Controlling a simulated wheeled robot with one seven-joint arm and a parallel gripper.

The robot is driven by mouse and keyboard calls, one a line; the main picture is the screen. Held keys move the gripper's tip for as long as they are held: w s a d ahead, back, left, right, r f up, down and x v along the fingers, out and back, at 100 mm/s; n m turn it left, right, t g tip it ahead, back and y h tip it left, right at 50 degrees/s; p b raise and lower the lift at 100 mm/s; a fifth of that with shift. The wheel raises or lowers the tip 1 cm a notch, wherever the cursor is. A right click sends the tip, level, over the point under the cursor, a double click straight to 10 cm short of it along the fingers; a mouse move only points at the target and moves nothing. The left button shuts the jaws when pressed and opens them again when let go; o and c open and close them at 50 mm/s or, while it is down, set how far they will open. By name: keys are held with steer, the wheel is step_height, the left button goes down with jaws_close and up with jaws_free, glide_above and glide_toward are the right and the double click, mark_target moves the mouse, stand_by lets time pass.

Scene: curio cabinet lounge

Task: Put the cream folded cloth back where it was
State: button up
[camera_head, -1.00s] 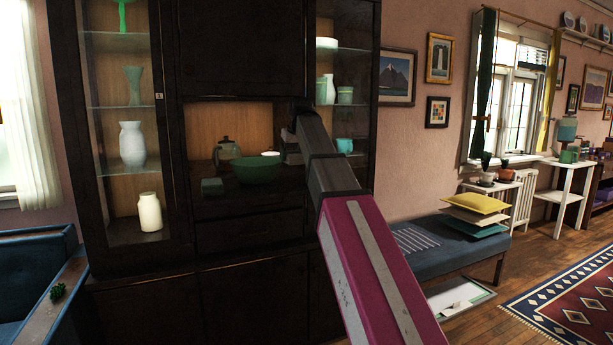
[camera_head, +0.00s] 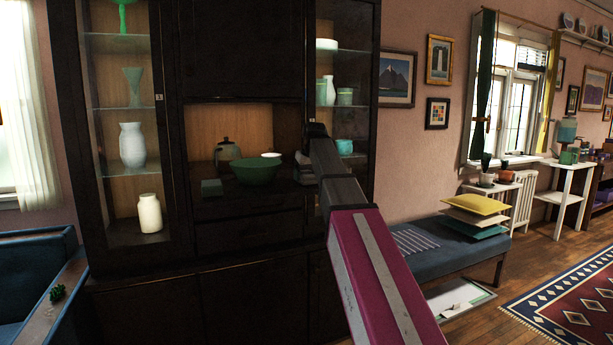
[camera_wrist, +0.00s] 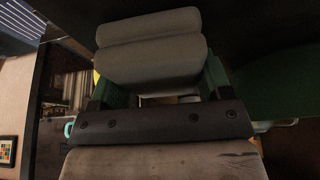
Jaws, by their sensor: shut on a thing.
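The cream folded cloth (camera_wrist: 150,62) looks grey-beige in the dim light of the wrist view, a thick folded pad. My gripper (camera_wrist: 160,84) is shut on it, with a teal finger at each side. In the head view my own arm covers most of the gripper, and the cloth cannot be made out clearly there. My arm's end is at the right part of the dark cabinet's open niche, right of the green bowl (camera_head: 255,171). I cannot tell whether the cloth touches the niche's surface.
The niche also holds a glass-like jar (camera_head: 227,153), a small white bowl (camera_head: 271,155) and a small dark green box (camera_head: 211,187). Glass-fronted shelves with vases flank it.

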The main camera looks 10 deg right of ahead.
steer(key=shift+f, duration=0.1)
steer(key=o, duration=1.2)
steer(key=v, duration=1.2)
